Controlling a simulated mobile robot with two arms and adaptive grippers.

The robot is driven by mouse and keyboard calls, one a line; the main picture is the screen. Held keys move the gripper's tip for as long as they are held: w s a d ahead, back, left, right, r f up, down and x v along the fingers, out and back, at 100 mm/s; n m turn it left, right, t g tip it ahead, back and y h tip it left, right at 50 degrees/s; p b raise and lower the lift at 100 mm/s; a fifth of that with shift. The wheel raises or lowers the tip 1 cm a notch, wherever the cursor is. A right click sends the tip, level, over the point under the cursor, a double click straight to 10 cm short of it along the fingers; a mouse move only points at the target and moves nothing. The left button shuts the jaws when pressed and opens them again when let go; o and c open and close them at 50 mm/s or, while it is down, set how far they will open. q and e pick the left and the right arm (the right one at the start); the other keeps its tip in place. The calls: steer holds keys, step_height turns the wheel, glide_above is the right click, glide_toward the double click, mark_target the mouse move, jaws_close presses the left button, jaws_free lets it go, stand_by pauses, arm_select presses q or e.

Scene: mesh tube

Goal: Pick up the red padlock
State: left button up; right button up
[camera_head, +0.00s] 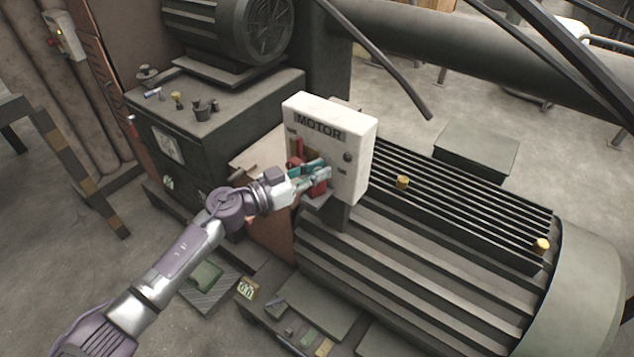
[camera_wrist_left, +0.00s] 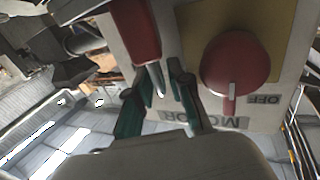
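The red padlock (camera_wrist_left: 136,32) is at the top of the left wrist view, with its silver shackle pointing down toward my fingers. In the head view its red body (camera_head: 319,188) shows partly behind my gripper, at the lower front of the white MOTOR box (camera_head: 357,128). My left gripper (camera_wrist_left: 161,72) has two teal fingers, one on each side of the shackle, with gaps visible. In the head view this gripper (camera_head: 314,170) is right at the box front. A red rotary knob (camera_wrist_left: 222,62) on a yellow plate is beside the padlock. My right gripper is not in view.
A large ribbed motor (camera_head: 420,270) fills the right side, with yellow caps on top. A dark cabinet (camera_head: 205,130) with small items stands behind on the left. A shelf-like ledge juts out below the box. Open floor (camera_head: 60,270) lies at left.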

arm_select(q)
steer(key=shift+c, duration=0.2)
jaws_close()
steer(key=shift+r, duration=0.1)
